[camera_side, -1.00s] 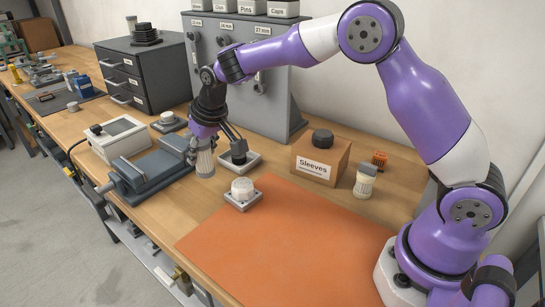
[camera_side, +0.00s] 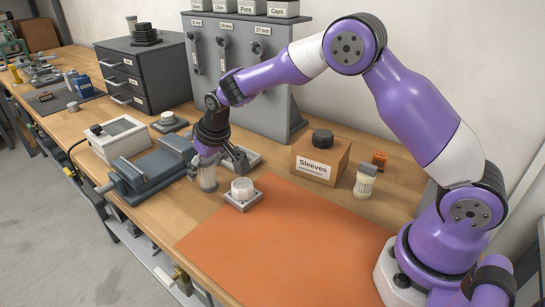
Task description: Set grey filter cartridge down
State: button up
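The grey filter cartridge (camera_side: 208,180) is a ribbed light grey cylinder, upright, just left of the small square holder with a white round part (camera_side: 242,193). Its lower end is at or very near the wooden bench top; I cannot tell whether it touches. My gripper (camera_side: 207,160) is above the cartridge, pointing down, with its fingers around the cartridge's upper part. The fingers are small and partly hidden in this view, but the cartridge sits between them.
A grey vise (camera_side: 150,172) stands close on the left. Behind my gripper is another square holder (camera_side: 250,160).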

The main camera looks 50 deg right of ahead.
jog(key=v, duration=1.2)
jog(key=s+d+r, duration=0.1)
jog(key=s+d, duration=0.1)
jog(key=s, duration=0.9)
jog(key=s+d+r+t, duration=0.1)
jog(key=s+d+r, duration=0.1)
jog(key=s, duration=0.9)
